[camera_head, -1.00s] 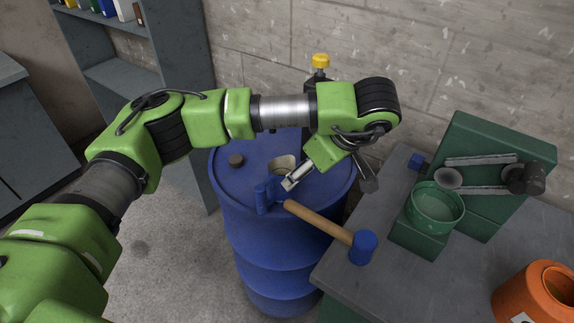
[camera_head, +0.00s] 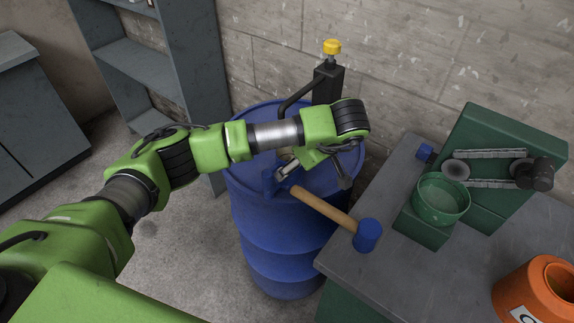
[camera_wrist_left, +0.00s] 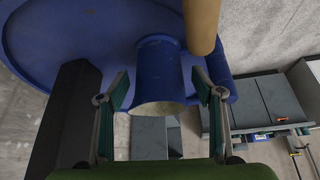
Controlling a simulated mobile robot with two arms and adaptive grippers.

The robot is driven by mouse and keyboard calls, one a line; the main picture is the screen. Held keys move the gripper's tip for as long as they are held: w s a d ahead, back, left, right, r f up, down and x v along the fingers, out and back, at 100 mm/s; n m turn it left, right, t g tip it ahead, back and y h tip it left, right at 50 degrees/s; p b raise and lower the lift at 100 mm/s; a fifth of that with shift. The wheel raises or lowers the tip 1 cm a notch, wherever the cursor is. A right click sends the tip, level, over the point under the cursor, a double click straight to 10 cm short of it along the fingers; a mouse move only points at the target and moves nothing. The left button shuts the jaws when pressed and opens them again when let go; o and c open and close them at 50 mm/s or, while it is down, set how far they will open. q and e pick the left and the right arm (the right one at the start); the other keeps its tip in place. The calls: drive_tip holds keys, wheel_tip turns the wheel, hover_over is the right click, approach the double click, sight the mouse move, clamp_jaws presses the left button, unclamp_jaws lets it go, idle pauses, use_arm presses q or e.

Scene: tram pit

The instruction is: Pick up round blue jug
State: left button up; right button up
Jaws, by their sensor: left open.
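The round blue jug (camera_wrist_left: 157,72) shows in the left wrist view as a blue cylinder with a pale, worn end facing the camera. It sits at the blue barrel's top, between the two fingers of my left gripper (camera_wrist_left: 160,82). The fingers are open, with a visible gap on each side of the jug. My right gripper is not in view.
A black post with a yellow cap (camera_head: 331,47) stands behind. A green bowl (camera_head: 442,200) and orange container (camera_head: 535,290) are right.

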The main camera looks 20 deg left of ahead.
use_arm(q)
drive_tip(key=x, duration=0.2)
drive_tip(key=shift+w+a+f+p, duration=0.1)
drive_tip(key=shift+a+f+p, duration=0.1)
drive_tip(key=shift+p, duration=0.1)
drive_tip(key=shift+w+f, duration=0.1)
drive_tip(key=shift+f, duration=0.15)
drive_tip(key=c, duration=1.3)
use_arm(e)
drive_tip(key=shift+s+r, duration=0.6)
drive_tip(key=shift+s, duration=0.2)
use_arm(q)
drive_tip(key=shift+r, duration=0.15)
